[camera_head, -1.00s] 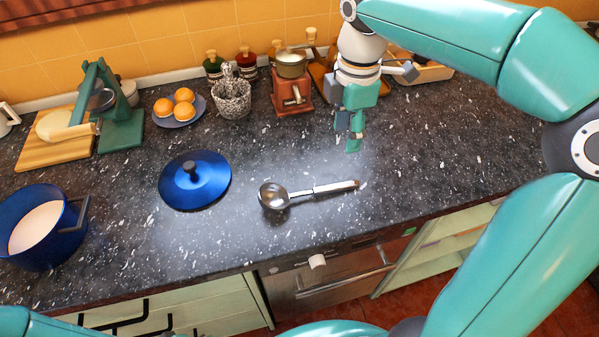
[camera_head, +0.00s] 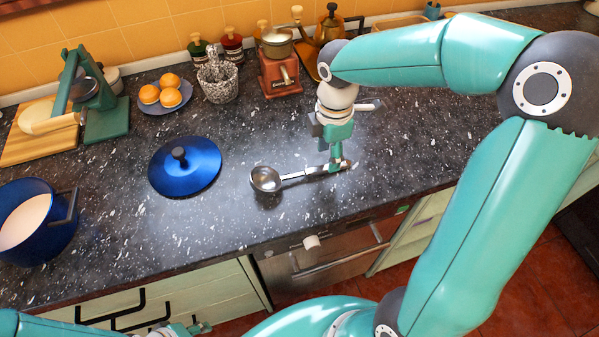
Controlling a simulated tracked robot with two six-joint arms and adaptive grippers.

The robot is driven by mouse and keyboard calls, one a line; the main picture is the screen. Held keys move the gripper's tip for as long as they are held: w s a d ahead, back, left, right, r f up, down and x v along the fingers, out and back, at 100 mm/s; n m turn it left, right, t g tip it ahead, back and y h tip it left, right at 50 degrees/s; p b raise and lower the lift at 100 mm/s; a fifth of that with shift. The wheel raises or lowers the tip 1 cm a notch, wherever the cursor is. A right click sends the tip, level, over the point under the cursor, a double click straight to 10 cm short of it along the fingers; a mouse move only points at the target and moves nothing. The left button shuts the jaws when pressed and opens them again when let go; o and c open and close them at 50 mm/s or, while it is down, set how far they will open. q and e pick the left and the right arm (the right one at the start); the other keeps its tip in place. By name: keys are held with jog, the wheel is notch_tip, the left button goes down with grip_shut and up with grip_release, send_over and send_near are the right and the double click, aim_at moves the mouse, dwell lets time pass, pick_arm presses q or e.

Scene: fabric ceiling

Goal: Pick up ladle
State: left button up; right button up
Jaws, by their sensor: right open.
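A metal ladle (camera_head: 266,180) lies on the dark speckled counter. Its round bowl points left and its handle (camera_head: 306,174) runs right. My right gripper (camera_head: 338,163) is open and points down at the handle's right end. Its fingers overlap the handle there and hide part of it. I cannot tell whether they touch it. A small part of my left arm's end, probably the left gripper (camera_head: 190,329), shows at the bottom edge, and its jaws cannot be made out.
A blue lid (camera_head: 200,168) lies left of the ladle. A blue pot (camera_head: 38,238) with pale contents stands at far left. A plate of oranges (camera_head: 161,95), a speckled mortar (camera_head: 219,86) and a coffee grinder (camera_head: 280,69) stand behind. The counter's front edge is close.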

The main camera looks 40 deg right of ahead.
jog(key=shift+a+f, duration=0.1)
jog(key=shift+f, duration=1.85)
grip_shut()
